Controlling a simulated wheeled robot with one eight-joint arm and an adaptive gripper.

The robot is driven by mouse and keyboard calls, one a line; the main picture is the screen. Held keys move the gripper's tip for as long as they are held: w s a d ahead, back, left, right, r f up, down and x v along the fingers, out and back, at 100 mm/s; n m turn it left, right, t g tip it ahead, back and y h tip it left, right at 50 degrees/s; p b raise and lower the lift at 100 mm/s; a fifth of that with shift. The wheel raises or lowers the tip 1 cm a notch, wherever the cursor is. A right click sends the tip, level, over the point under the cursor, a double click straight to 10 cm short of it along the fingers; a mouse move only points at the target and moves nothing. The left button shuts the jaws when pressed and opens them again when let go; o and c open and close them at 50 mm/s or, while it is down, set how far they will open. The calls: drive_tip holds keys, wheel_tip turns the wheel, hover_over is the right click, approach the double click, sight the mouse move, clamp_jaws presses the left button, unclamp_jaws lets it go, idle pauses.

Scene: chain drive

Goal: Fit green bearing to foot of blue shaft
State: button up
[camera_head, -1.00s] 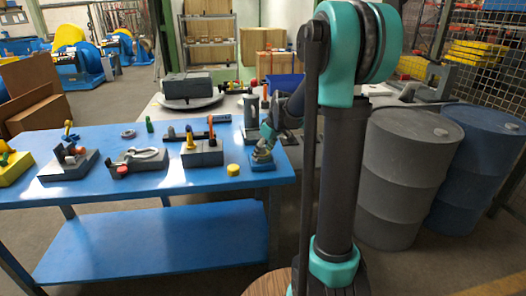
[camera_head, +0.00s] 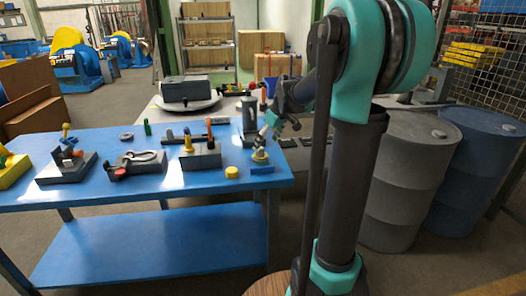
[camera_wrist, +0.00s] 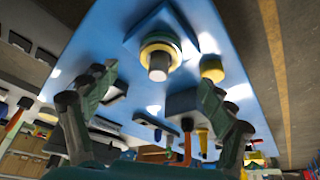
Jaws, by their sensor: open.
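My gripper (camera_head: 267,137) is open and empty above the right end of the blue table, tilted down. In the wrist view its two fingers (camera_wrist: 158,78) stand wide apart, with a pale metal pin (camera_wrist: 158,68) between and beyond them. The pin rises from a yellow and greenish ring (camera_wrist: 160,47) on a blue square base (camera_wrist: 205,42). This base also shows in the head view (camera_head: 262,170). A small green upright piece (camera_head: 147,128) stands at the table's back; I cannot tell whether it is the bearing. I cannot surely identify a blue shaft.
A yellow disc (camera_head: 232,172) lies left of the blue base. A grey upright part (camera_head: 249,116) stands behind my gripper.

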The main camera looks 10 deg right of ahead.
drive_tip(key=v, duration=0.5)
drive_tip(key=shift+s+f, duration=0.1)
drive_tip(key=shift+f, duration=0.05)
